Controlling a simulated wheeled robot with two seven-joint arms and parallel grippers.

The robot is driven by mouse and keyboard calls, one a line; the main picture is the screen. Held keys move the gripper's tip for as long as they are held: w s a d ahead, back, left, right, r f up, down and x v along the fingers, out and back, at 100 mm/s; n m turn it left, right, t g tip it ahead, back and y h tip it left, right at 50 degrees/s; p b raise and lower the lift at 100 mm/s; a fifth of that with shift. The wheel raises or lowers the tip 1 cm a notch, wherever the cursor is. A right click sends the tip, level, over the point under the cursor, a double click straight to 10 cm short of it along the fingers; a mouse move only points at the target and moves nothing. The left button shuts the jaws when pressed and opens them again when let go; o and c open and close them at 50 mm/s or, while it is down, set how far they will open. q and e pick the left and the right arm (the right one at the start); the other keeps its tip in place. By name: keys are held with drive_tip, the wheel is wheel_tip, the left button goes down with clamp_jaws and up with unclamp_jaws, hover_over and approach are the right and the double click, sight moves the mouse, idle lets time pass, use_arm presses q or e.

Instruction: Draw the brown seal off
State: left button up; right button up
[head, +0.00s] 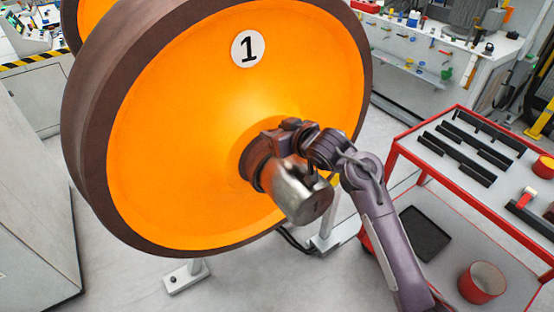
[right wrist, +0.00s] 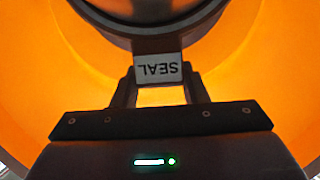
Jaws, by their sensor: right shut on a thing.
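The brown seal (head: 257,168) shows as a ring around the axle at the hub of the orange wheel (head: 180,130) marked 1. The silver axle end (head: 303,194) sticks out toward me and hides part of the ring. My right gripper (head: 272,143) is at the upper side of the hub, by the seal. In the right wrist view, its two fingers (right wrist: 158,72) are shut on a light tab lettered SEAL, which reads upside down below the dark ring (right wrist: 160,42). Whether the ring stands clear of the hub I cannot tell. My left gripper is out of view.
A red cart (head: 395,150) stands at the right with dark bars (head: 458,158) on top and a red round container (head: 482,282) on its lower shelf. A workbench (head: 430,50) is behind. A grey cabinet (head: 35,200) stands at the left.

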drive_tip(key=shift+s+d+p, duration=0.75)
drive_tip(key=shift+s, duration=0.25)
drive_tip(key=shift+s+d+p, duration=0.7)
drive_tip(key=shift+s, duration=0.3)
drive_tip(key=shift+s+d+r+p, duration=0.1)
drive_tip(key=shift+s+d+p, duration=0.15)
drive_tip(key=shift+p, duration=0.1)
drive_tip(key=shift+s+d+p, duration=0.55)
drive_tip(key=shift+s+d, duration=0.05)
drive_tip(key=shift+s, duration=0.3)
drive_tip(key=shift+s+d+p, duration=0.55)
drive_tip(key=shift+s+d, duration=0.05)
drive_tip(key=shift+s, duration=0.25)
drive_tip(key=shift+d, duration=0.1)
drive_tip(key=shift+s+d+p, duration=0.1)
drive_tip(key=shift+s+p, duration=0.15)
drive_tip(key=shift+p, duration=0.05)
drive_tip(key=shift+s+d+p, duration=0.5)
drive_tip(key=shift+s+d, duration=0.15)
drive_tip(key=shift+s, duration=0.25)
drive_tip(key=shift+s+d+p, duration=0.5)
drive_tip(key=shift+s+d, duration=0.15)
drive_tip(key=shift+s, duration=0.25)
